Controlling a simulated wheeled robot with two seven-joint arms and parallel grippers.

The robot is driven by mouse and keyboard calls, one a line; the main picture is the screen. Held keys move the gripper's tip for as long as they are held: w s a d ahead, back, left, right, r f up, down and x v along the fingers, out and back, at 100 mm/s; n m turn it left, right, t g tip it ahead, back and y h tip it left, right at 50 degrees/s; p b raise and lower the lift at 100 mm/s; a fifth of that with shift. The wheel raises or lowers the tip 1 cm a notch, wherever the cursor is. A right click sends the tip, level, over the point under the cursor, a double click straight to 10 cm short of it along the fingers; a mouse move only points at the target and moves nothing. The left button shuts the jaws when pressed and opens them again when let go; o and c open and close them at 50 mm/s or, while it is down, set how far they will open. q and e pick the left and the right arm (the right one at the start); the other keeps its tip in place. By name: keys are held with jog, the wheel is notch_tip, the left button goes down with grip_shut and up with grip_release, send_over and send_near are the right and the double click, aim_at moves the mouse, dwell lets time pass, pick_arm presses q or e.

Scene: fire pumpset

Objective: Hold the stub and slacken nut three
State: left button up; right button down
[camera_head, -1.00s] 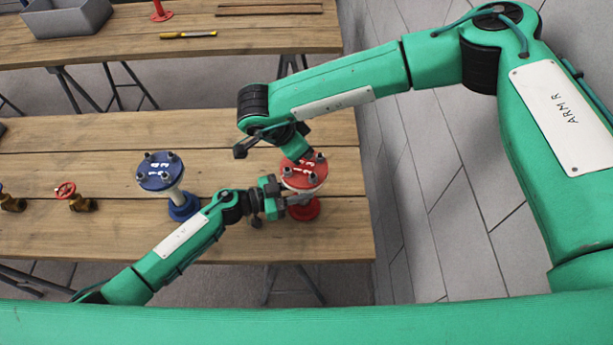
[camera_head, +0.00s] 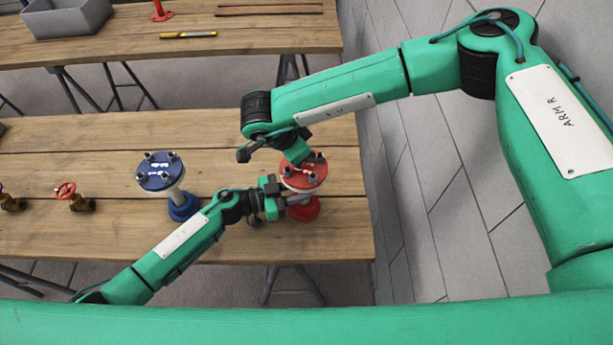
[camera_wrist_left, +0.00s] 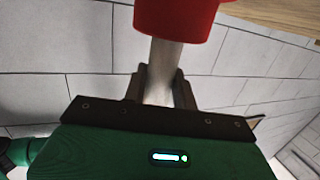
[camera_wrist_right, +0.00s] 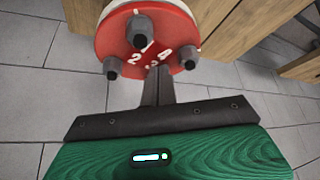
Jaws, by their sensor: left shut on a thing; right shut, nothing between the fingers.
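The red stub has a round top flange (camera_head: 313,184) with dark nuts and white numbers, above a red base (camera_head: 308,211). In the left wrist view its pale pipe (camera_wrist_left: 165,57) runs between the jaws of my left gripper (camera_wrist_left: 160,90), which is shut on it below a red end (camera_wrist_left: 175,15). My right gripper (camera_wrist_right: 157,72) is shut with nothing between its fingers. Its tips are at the flange rim (camera_wrist_right: 110,40), near the number three, between the nuts beside two (camera_wrist_right: 111,68) and four (camera_wrist_right: 189,62). Nut three is not visible; the fingers cover that spot.
A blue stub (camera_head: 160,172) stands to the left on the same wooden table (camera_head: 80,150). Valves with a red handwheel (camera_head: 65,190) lie further left. A second table behind holds a grey bin (camera_head: 65,20) and a yellow tool (camera_head: 188,35). Tiled floor is clear to the right.

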jog(key=shift+w+d, duration=0.1)
jog(key=shift+d, duration=0.4)
dwell(0.5)
jog(key=shift+s+d, duration=0.3)
jog(key=shift+s, duration=0.3)
dwell(0.6)
jog(key=shift+s+a, duration=0.25)
jog(key=shift+a, duration=0.1)
jog(key=shift+r, duration=3.05)
